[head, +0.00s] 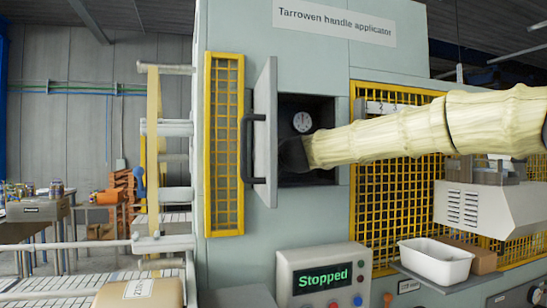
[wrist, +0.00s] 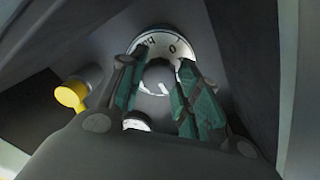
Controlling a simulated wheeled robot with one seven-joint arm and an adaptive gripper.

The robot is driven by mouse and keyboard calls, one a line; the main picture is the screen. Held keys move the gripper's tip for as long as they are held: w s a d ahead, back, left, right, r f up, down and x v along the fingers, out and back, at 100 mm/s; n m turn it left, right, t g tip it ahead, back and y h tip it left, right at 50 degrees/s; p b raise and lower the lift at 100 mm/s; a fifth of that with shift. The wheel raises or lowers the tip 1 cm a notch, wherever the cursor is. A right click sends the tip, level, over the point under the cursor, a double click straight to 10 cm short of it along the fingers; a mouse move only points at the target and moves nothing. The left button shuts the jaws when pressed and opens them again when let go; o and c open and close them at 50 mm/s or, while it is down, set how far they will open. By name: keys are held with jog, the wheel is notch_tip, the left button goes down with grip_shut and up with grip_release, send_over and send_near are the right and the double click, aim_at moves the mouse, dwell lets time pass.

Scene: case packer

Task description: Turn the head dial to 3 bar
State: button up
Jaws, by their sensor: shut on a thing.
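The head dial (wrist: 158,80) is a round grey knob with a white printed ring behind its top. A 0 shows on the ring near the top right, with other marks at the top left that I cannot read surely. My gripper (wrist: 159,70) has its green-padded fingers on either side of the knob and is shut on it. In the head view my gripper (head: 293,155) reaches into the open compartment (head: 312,180) and hides the dial. A white round gauge (head: 302,122) shows above it; its reading is too small to tell.
The compartment's door (head: 265,130) stands open on the left, with a dark handle (head: 248,148). A yellow-capped part (wrist: 71,95) sits left of my fingers. Below, a control box (head: 323,280) reads "Stopped". A white tub (head: 436,262) stands at the lower right.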

jog(key=o, duration=1)
jog(key=shift+o, duration=0.2)
jog(key=shift+s, duration=0.15)
jog(key=v, duration=1.1)
jog(key=shift+s+d, duration=0.25)
jog(key=shift+s, duration=0.05)
